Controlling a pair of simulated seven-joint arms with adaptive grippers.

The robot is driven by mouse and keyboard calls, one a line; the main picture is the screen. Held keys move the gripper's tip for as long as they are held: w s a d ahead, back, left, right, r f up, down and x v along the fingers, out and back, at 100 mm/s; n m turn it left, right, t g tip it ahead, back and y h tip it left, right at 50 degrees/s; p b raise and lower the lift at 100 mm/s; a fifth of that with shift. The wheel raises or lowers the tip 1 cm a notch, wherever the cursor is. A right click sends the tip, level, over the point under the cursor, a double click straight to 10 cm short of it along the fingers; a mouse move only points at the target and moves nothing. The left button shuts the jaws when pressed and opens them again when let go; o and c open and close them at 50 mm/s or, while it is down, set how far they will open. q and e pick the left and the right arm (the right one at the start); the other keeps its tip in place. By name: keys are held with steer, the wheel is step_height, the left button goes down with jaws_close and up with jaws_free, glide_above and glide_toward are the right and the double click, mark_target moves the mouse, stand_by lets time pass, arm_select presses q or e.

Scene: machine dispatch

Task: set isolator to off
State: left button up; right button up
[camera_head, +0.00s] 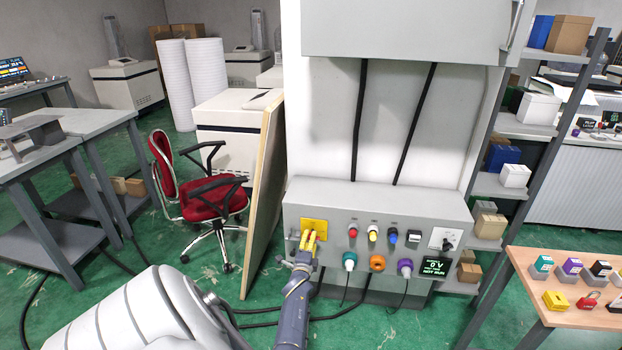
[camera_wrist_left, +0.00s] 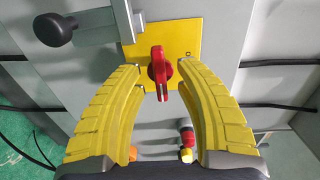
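The isolator is a red rotary handle (camera_wrist_left: 160,70) on a yellow plate (camera_wrist_left: 192,30). In the left wrist view the handle lies roughly along the picture's vertical, and a small mark sits near the plate's lower right corner. The plate also shows in the head view (camera_head: 314,223), at the left of the grey panel. My left gripper (camera_wrist_left: 161,78) is open, its yellow fingers on either side of the handle with gaps visible. In the head view my left gripper (camera_head: 308,241) hides the red handle. My right gripper is not in view.
The grey panel (camera_head: 400,205) carries several coloured buttons, coloured plugs below and a display (camera_head: 437,268) that seems to read 0 V, NOT RUN. In the wrist view a black-knobbed lever (camera_wrist_left: 55,30) is close to the plate. A wooden table (camera_head: 530,290) with padlocks stands right.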

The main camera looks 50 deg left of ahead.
arm_select(q)
steer(key=shift+x, duration=0.8)
steer(key=shift+c, duration=0.4)
jaws_close()
steer(key=shift+r, duration=0.1)
